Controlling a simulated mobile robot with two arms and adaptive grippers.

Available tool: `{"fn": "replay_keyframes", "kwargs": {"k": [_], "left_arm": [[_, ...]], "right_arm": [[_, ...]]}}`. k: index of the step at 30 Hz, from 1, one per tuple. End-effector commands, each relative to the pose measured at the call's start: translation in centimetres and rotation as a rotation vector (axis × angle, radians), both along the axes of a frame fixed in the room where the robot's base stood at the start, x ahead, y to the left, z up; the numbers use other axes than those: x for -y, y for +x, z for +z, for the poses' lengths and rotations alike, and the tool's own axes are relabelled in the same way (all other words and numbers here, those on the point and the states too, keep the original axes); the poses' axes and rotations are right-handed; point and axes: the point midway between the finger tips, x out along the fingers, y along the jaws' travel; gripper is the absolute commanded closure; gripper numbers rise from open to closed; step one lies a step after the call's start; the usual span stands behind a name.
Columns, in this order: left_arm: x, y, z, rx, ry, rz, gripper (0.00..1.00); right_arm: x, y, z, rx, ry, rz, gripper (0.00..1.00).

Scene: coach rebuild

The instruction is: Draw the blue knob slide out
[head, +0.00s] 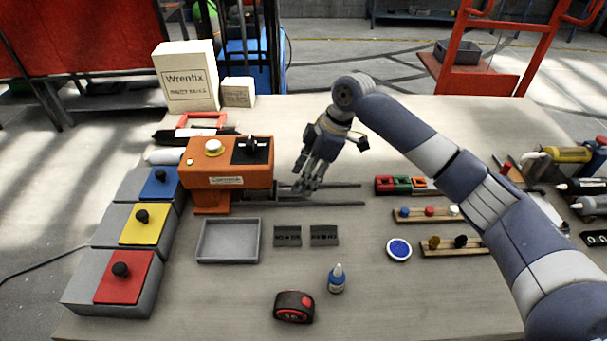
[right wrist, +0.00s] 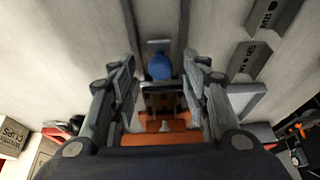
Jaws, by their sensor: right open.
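The blue knob (right wrist: 160,67) shows in the right wrist view, at the end of a dark slide on the orange machine (right wrist: 155,138). In the head view the orange machine (head: 228,180) stands at the left, with two dark rails (head: 345,203) running out to its right; the knob there is hidden by my gripper. My right gripper (head: 305,188) is over the rails, just right of the machine. In the right wrist view its open fingers (right wrist: 160,60) stand on either side of the knob, with a gap on each side. My left gripper is out of view.
A grey tray (head: 229,258) and two small dark blocks (head: 288,236) lie in front of the machine. A bottle (head: 337,279) and tape measure (head: 293,307) are near the front.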

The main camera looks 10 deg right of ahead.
Motion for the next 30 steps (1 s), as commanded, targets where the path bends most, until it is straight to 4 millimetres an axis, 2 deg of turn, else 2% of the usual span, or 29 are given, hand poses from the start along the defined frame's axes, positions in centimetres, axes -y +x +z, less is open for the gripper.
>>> {"fn": "replay_keyframes", "kwargs": {"k": [4,11,12,17,18,23,26,30], "left_arm": [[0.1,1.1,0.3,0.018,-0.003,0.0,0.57],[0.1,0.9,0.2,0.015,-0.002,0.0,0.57],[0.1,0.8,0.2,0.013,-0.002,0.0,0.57],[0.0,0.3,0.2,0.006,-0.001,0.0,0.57],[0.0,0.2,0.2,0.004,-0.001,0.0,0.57],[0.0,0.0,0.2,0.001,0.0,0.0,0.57],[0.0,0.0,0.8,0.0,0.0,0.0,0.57],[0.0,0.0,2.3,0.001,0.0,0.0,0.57]], "right_arm": [[-0.3,0.0,-0.8,0.0,-0.001,0.0,0.57],[-0.3,0.0,-0.9,0.0,-0.001,0.001,0.57],[-0.3,0.0,-0.9,0.0,-0.001,0.001,0.59],[-0.3,0.0,-0.9,0.0,-0.001,0.001,0.96],[-0.3,0.0,-0.9,0.0,-0.001,0.001,1.0],[-0.2,0.0,-0.8,0.0,-0.001,0.0,1.0],[1.1,-0.2,-0.6,-0.001,0.0,-0.003,1.0],[4.7,-0.9,-0.5,-0.004,-0.001,-0.006,1.0]]}}
